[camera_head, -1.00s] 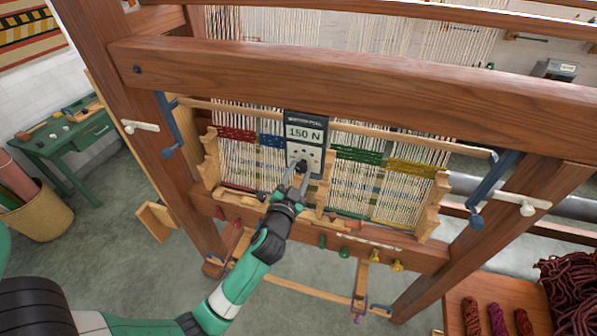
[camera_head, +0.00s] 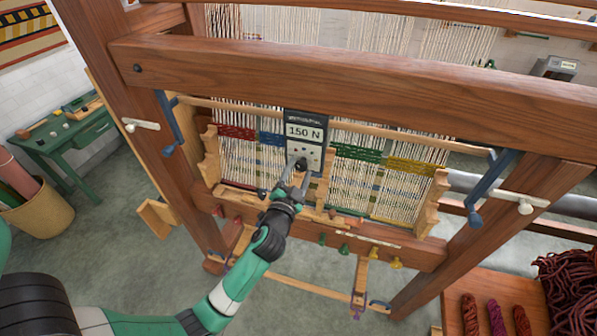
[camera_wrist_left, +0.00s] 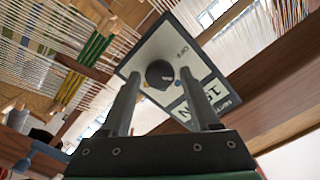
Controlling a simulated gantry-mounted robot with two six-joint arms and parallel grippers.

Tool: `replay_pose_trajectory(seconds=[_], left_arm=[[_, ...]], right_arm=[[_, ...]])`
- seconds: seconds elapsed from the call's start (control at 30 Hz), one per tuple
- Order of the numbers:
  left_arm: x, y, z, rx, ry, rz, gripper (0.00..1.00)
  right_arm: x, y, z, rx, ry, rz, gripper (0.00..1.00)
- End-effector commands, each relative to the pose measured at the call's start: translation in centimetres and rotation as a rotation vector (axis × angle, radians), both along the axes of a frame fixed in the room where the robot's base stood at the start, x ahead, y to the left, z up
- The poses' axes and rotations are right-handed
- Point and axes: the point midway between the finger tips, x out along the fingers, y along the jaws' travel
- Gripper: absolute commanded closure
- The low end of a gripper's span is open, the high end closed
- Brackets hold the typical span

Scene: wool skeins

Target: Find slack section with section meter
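The section meter (camera_head: 305,117) is a dark-framed panel with a white face, reading 150 N, in front of the loom's warp. Its face and dark round knob (camera_wrist_left: 158,74) show close up in the left wrist view. My left gripper (camera_head: 302,166) is at the meter's lower part. Its two fingers stand apart on either side of the knob, with a small gap visible at each side in the wrist view. Warp sections with red (camera_head: 237,132), blue (camera_head: 271,139), green (camera_head: 357,153) and yellow (camera_head: 412,166) bands lie behind and beside the meter. My right gripper is not in view.
A thick wooden beam (camera_head: 350,85) crosses above the meter. Wooden notched posts (camera_head: 210,155) and blue levers (camera_head: 490,190) flank the warp. Coloured pegs (camera_head: 344,249) hang below. Dark red skeins (camera_head: 570,285) lie at lower right; a green table (camera_head: 70,140) stands at left.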

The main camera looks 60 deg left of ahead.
Motion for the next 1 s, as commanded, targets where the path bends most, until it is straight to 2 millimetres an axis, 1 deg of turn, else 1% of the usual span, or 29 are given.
replay_pose_trajectory(seconds=[0.03,0.07,0.33,0.43,0.57,0.8,0.9,1.0], left_arm=[[0.0,0.0,0.0,0.000,0.000,0.000,0.26],[0.0,0.0,0.0,0.000,0.000,0.000,0.23],[0.0,0.0,0.0,-0.001,0.000,0.001,0.23],[-0.4,-0.6,-0.1,-0.001,0.001,-0.002,0.23],[-2.0,-2.3,-0.2,0.000,0.000,-0.002,0.23],[-5.8,-6.6,-0.3,-0.001,0.001,-0.004,0.23],[-6.9,-7.8,-0.3,0.000,0.001,-0.004,0.23],[-7.5,-8.5,-0.1,0.000,0.001,-0.002,0.23]], right_arm=[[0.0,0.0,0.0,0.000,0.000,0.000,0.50],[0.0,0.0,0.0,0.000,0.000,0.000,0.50],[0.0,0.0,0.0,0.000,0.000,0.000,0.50],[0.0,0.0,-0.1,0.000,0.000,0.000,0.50],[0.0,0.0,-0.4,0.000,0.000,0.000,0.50],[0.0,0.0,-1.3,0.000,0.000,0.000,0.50],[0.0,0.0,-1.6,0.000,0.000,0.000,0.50],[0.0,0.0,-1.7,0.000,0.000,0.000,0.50]])
